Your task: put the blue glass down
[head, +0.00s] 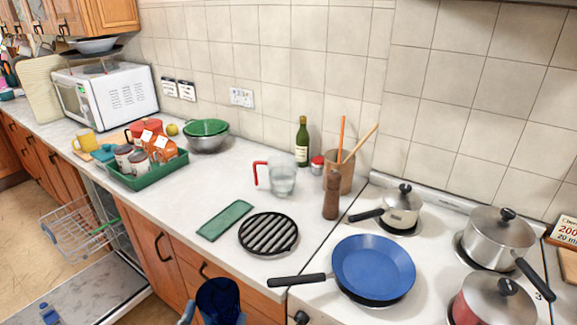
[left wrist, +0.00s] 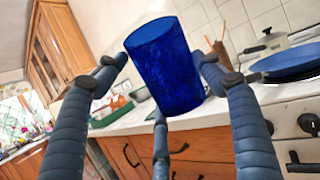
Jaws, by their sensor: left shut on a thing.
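The blue glass (head: 218,297) is a dark blue, see-through tumbler at the bottom edge of the head view, in front of the cabinet drawers and below counter level. My left gripper (head: 213,312) is shut on it; only bits of the fingers show there. In the left wrist view the blue glass (left wrist: 165,68) stands tilted between my fingers, one on each side and one below. The right gripper is in no view.
The pale counter (head: 190,192) has free room around a green mat (head: 225,220). A black ribbed trivet (head: 268,233), a clear jug with red handle (head: 279,175) and a green tray (head: 150,179) stand on it. A blue frying pan (head: 374,268) is on the hob. The dishwasher rack (head: 75,225) is pulled out.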

